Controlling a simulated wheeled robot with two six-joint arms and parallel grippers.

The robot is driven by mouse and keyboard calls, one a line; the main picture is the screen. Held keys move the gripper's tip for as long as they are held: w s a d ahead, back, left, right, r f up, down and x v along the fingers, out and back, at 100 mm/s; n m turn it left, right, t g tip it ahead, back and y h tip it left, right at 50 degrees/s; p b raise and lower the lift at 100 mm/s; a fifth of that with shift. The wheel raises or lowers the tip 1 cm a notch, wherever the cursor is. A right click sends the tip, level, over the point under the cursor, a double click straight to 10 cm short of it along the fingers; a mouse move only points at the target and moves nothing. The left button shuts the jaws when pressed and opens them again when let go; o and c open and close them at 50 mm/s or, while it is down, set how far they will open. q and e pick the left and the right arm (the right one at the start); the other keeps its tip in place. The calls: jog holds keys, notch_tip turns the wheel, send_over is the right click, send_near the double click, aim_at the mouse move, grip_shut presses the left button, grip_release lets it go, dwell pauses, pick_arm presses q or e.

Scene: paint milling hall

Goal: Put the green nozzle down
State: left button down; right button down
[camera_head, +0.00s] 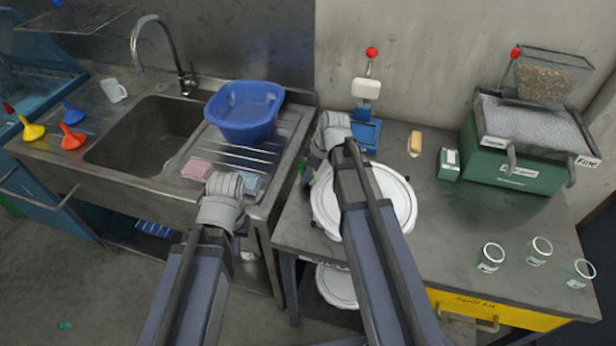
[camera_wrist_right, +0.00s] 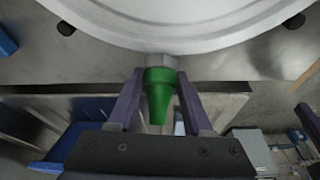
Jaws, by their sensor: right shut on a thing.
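The green nozzle (camera_wrist_right: 160,92), a tapered green piece with a grey metal hex end, is between the fingers of my right gripper (camera_wrist_right: 161,100) in the right wrist view. The gripper is shut on it. In the head view my right gripper (camera_head: 308,178) is at the left edge of the bench, beside a white round disc (camera_head: 403,195); the arm hides most of it and the nozzle. My left gripper (camera_head: 238,232) is in front of the sink unit, mostly hidden under its wrist, so its jaws cannot be made out.
The steel sink unit (camera_head: 115,165) holds a blue basin (camera_head: 245,110), pink sponge (camera_head: 196,170), mug and several funnels. The bench (camera_head: 440,220) carries a blue stand with a red knob (camera_head: 372,52), a brush, a green machine (camera_head: 510,165) and glass jars (camera_head: 491,257). Bare bench shows right of the disc.

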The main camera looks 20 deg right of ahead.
jog(key=shift+f, duration=0.2)
jog(key=shift+c, duration=1.6)
grip_release()
jog(key=shift+r, duration=0.1)
jog(key=p+v, duration=1.1)
jog(key=v, duration=0.1)
jog(key=shift+r, duration=0.2)
